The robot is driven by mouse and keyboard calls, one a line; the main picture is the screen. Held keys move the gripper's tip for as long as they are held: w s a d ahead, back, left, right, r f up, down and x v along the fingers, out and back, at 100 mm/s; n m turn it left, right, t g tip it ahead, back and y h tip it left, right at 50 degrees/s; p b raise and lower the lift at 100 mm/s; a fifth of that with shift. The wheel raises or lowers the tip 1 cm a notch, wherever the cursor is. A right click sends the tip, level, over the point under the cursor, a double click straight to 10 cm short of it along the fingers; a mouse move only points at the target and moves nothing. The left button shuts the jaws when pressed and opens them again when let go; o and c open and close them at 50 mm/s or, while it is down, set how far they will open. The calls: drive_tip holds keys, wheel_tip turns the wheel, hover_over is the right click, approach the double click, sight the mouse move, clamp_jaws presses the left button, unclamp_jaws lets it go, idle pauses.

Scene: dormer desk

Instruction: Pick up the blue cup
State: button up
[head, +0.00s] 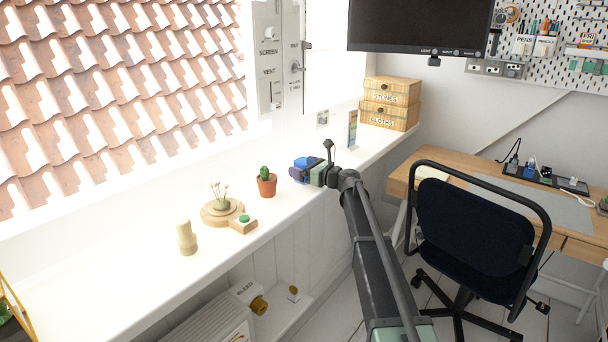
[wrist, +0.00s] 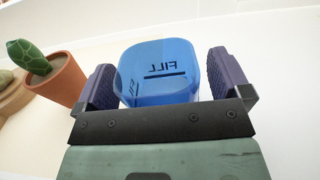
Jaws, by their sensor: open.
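The blue cup (wrist: 158,72) is translucent, with dark lettering reading "FILL" and a line under it. In the wrist view it is between the two purple finger pads of my gripper (wrist: 170,85). A small gap shows on the right side; the left pad is close to the cup's wall, and I cannot tell whether it touches. The jaws are open. In the head view the cup (head: 307,160) is on the white sill, partly hidden by my gripper (head: 304,172).
A potted cactus (head: 266,184) stands close to the left of my gripper. Further left are a round wooden dish (head: 222,212), a wooden block with a green button (head: 243,224) and a beige figure (head: 187,238). Wooden boxes (head: 389,103) stand at the sill's far end.

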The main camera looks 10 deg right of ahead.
drive_tip(key=c, duration=1)
wheel_tip(320, 180, up, 21)
drive_tip(key=p, duration=2.1)
drive_tip(key=shift+s+r, duration=0.1)
drive_tip(key=shift+r, duration=0.1)
